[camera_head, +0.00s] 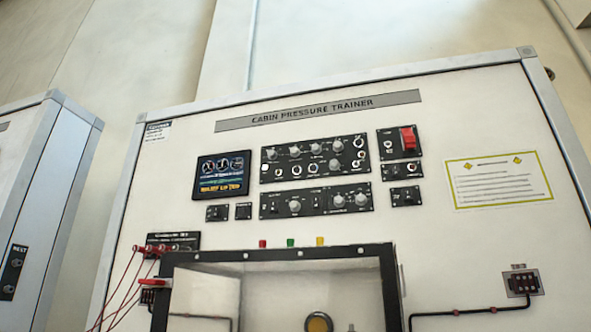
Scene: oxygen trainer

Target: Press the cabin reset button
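A large white panel titled "CABIN PRESSURE TRAINER" (318,111) fills the middle of the view. I cannot tell which control is the cabin reset button, as the small labels are unreadable. The upper black control module (315,160) has several knobs and switches. A lower black module (316,201) sits beneath it. To the right are a red switch guard (408,139) and two small black modules, one at mid height (400,171) and one below (405,196). Two small switch plates (217,213) (243,211) sit under the display. Neither gripper shows.
A lit display (221,175) is left of the modules. A dark-framed box (280,254) at the bottom holds a yellow round part (318,322). Red, green and yellow pieces show above it. Red cables (122,285) hang at lower left. Another cabinet (45,200) stands left.

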